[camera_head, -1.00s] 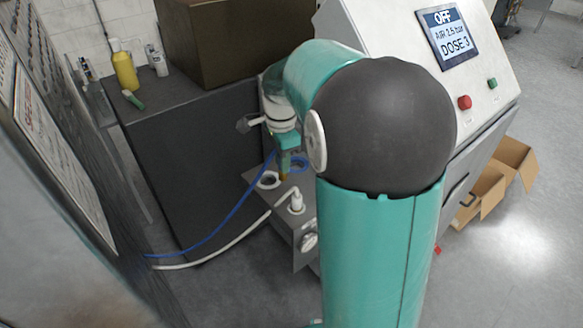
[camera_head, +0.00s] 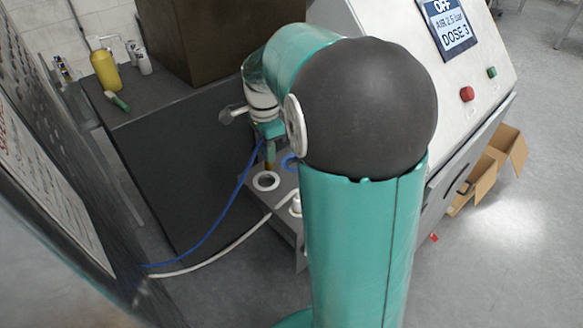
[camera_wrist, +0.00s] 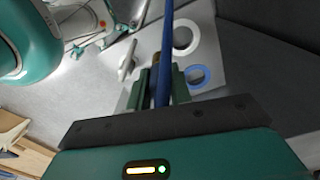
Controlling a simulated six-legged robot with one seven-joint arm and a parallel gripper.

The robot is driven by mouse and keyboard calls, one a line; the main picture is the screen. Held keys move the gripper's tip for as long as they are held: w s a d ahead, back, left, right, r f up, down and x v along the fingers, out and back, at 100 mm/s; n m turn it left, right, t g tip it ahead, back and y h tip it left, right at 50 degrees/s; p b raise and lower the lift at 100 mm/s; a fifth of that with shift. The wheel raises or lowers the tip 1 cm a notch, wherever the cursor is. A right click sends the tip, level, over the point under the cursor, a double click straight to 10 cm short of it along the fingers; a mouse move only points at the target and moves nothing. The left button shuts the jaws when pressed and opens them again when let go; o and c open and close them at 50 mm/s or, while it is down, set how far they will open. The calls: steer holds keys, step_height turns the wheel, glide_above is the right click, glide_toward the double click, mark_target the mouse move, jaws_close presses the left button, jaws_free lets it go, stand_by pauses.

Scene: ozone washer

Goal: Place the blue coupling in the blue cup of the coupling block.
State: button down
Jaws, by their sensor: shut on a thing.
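My gripper (camera_head: 268,150) is shut on the blue coupling, held upright above the coupling block (camera_head: 284,222). The blue hose (camera_wrist: 166,50) runs between the fingers in the wrist view (camera_wrist: 166,88) and hides most of the coupling. A brass tip (camera_head: 269,165) shows below the fingers. In the head view this tip appears just behind the white-ringed cup (camera_head: 265,181). The blue cup (camera_wrist: 196,76) shows empty beside the fingers in the wrist view. In the head view only part of its blue ring (camera_head: 289,162) shows, to the right of the tip.
A white coupling with a white hose (camera_head: 213,262) stands on the block, partly hidden by my arm. The white washer cabinet (camera_head: 400,40) is at right. A dark counter (camera_head: 190,140) with a yellow bottle (camera_head: 105,70) is at left. Cardboard boxes (camera_head: 490,170) lie on the floor.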

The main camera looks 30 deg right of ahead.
steer(key=shift+s+r, duration=0.1)
steer(key=shift+w+d+f, duration=1.05)
steer(key=shift+d+f, duration=1.05)
steer(key=shift+f, duration=0.1)
steer(key=shift+w+d+f, duration=1.1)
steer(key=shift+d+f, duration=1.05)
steer(key=shift+w+d+f, duration=1.05)
steer(key=shift+d+f, duration=1.05)
steer(key=shift+f, duration=0.1)
steer(key=shift+f, duration=0.1)
steer(key=c, duration=1.3)
jaws_free()
steer(key=shift+o, duration=0.2)
step_height(320, 180, up, 12)
